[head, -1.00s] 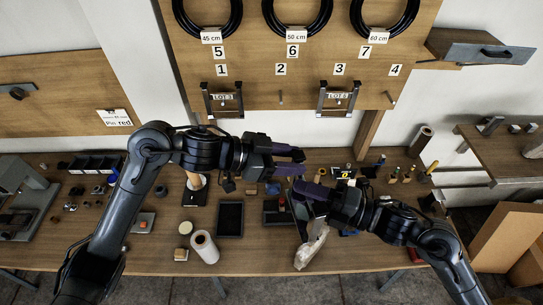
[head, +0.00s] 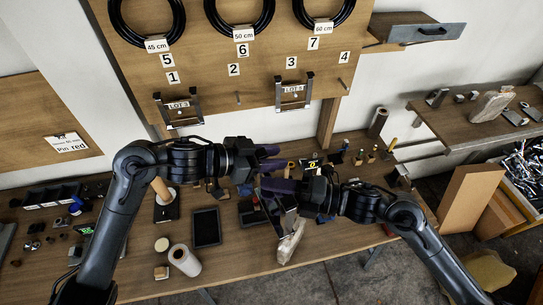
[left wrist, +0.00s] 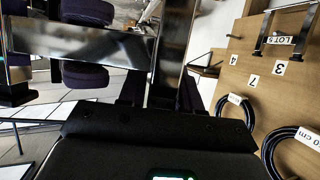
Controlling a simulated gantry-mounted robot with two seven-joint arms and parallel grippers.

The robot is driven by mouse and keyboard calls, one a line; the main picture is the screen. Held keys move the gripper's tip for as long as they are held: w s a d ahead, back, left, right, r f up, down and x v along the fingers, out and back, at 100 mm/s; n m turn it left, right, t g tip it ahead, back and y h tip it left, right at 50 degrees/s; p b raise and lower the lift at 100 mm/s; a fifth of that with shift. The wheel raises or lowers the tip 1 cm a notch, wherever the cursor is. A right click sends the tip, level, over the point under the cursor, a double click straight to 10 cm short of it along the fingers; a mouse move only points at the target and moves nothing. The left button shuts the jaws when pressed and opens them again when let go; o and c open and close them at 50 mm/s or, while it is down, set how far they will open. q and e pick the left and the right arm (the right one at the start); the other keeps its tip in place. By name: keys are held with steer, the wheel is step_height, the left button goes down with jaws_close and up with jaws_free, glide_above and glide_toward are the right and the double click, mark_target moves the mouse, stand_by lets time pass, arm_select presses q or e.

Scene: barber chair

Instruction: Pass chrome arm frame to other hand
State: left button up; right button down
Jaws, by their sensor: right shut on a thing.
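My right gripper (head: 278,186) is shut on the chrome arm frame (head: 284,204), which hangs from its fingers over the bench. In the left wrist view the chrome frame (left wrist: 85,42) fills the upper left, with a flat bar between the right gripper's purple fingers (left wrist: 87,45). Another chrome bar of it runs up the middle. My left gripper (head: 273,158) is just above the right one in the head view, its fingers apart. In the left wrist view its dark fingertips (left wrist: 160,92) stand on either side of the middle bar; contact cannot be told.
The wooden bench (head: 225,255) carries a black tray (head: 206,228), a white roll (head: 184,260), a pale wrapped piece (head: 291,241) and small parts. Two chrome frames hang on the pegboard (head: 215,80), below black hose coils. A side shelf (head: 470,125) stands right.

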steer(key=c, duration=0.7)
jaws_free()
steer(key=shift+d, duration=0.15)
steer(key=v, duration=1.1)
steer(key=w+d+f+m+t+h, duration=0.1)
steer(key=w+d+m+t+h, duration=0.5)
steer(key=w+m+t+h, duration=0.4)
steer(key=s+d+f+m+g+h, duration=0.1)
steer(key=s+d+f+m+h, duration=0.4)
steer(key=m, duration=0.5)
steer(key=s+a+f+m+g, duration=0.1)
steer(key=s+f+m+g, duration=0.2)
steer(key=s+f, duration=0.2)
steer(key=s+a+f+m+g+h, duration=0.1)
steer(key=s+f+m+g, duration=0.2)
steer(key=s+f, duration=0.3)
steer(key=s+a+f+m+g+h, duration=0.1)
steer(key=s+f+m+g, duration=0.3)
steer(key=s, duration=0.8)
steer(key=shift+s+a+f+m, duration=0.1)
steer(key=shift+s+f+m, duration=0.1)
steer(key=shift+f, duration=0.35)
steer(key=shift+s+a+f+m, duration=0.1)
steer(key=shift+s+f+m, duration=0.1)
steer(key=shift+f, duration=0.35)
